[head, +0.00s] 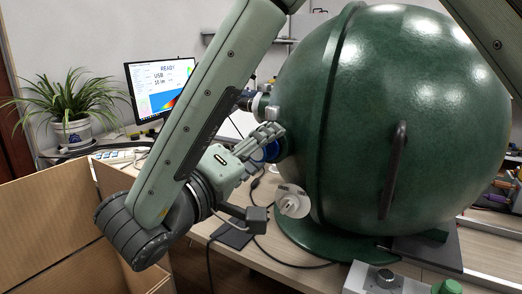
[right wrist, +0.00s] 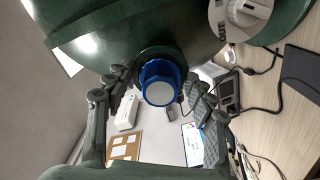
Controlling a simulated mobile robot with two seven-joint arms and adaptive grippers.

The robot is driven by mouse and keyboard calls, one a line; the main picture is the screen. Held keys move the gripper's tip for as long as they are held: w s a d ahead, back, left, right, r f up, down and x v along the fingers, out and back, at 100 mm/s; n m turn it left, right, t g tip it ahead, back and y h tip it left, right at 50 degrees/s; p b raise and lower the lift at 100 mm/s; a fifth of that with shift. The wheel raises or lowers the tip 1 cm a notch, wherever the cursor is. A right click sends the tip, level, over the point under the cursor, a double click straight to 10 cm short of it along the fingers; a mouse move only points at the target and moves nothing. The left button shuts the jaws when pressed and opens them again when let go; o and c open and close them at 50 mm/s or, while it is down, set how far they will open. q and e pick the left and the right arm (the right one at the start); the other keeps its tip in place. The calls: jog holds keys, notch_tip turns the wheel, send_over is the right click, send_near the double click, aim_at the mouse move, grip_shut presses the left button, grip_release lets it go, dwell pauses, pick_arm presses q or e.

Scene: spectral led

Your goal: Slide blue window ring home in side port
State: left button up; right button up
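The blue window ring (right wrist: 162,72), with a pale round face, sits at the dark collar of the side port on the green sphere (head: 420,90). How deep the ring sits in the port is unclear. My left gripper is not in view.
A white dial (head: 292,201) sticks out of the sphere below the port. A dark handle (head: 393,170) is on its front. A cardboard box (head: 60,225) stands at the left. A monitor (head: 162,88) and a plant (head: 72,105) stand behind. Cables lie on the table.

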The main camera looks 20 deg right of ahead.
jog(key=shift+o, duration=0.4)
jog(key=shift+s+a, duration=0.15)
jog(key=shift+a, duration=0.05)
jog(key=v, duration=1.1)
jog(key=shift+s+a, duration=0.2)
dwell(1.6)
